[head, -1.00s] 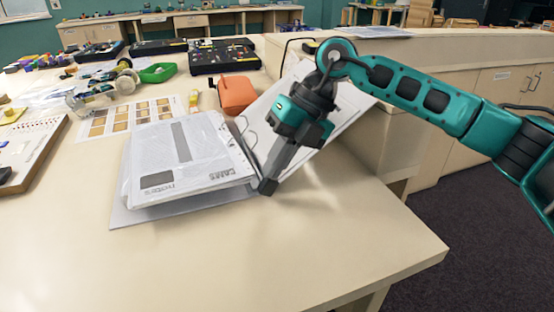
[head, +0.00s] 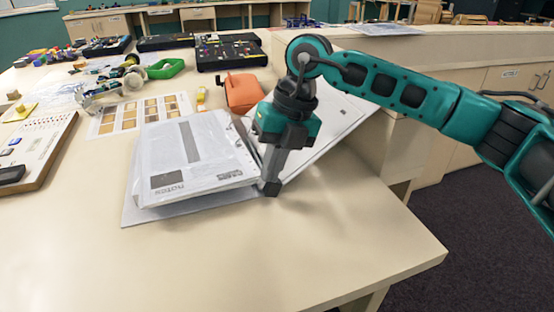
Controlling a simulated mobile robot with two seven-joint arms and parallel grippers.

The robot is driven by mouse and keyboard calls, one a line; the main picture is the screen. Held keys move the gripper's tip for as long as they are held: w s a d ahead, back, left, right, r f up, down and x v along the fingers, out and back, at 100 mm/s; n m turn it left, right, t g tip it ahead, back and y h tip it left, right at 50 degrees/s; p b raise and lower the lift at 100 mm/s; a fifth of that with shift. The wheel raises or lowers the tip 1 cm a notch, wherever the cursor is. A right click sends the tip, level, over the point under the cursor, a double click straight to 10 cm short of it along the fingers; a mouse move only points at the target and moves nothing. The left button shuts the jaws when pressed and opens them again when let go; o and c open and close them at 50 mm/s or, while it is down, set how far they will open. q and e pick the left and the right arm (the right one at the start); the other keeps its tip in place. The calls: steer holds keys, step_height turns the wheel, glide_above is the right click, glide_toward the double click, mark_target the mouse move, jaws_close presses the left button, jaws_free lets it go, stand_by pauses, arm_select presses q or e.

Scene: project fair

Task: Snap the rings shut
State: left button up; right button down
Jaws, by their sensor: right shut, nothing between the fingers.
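An open ring binder (head: 333,118) lies on the table, its right cover tilted up against the raised ledge. A stack of sheets in clear sleeves (head: 185,160) lies on its left side. My right gripper (head: 270,188) is shut and empty, pointing down at the binder's spine, at the right edge of the stack. The arm and gripper hide most of the rings, so I cannot tell whether they are open or closed. I cannot tell whether the fingertips touch the binder. My left gripper is out of view.
An orange pouch (head: 242,92) sits just behind the binder. The front of the table (head: 250,260) is clear.

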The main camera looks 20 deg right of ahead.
steer(key=shift+a+f, duration=0.1)
steer(key=shift+a, duration=0.3)
steer(key=shift+d, duration=0.1)
steer(key=shift+d+f, duration=0.2)
steer(key=shift+d, duration=0.5)
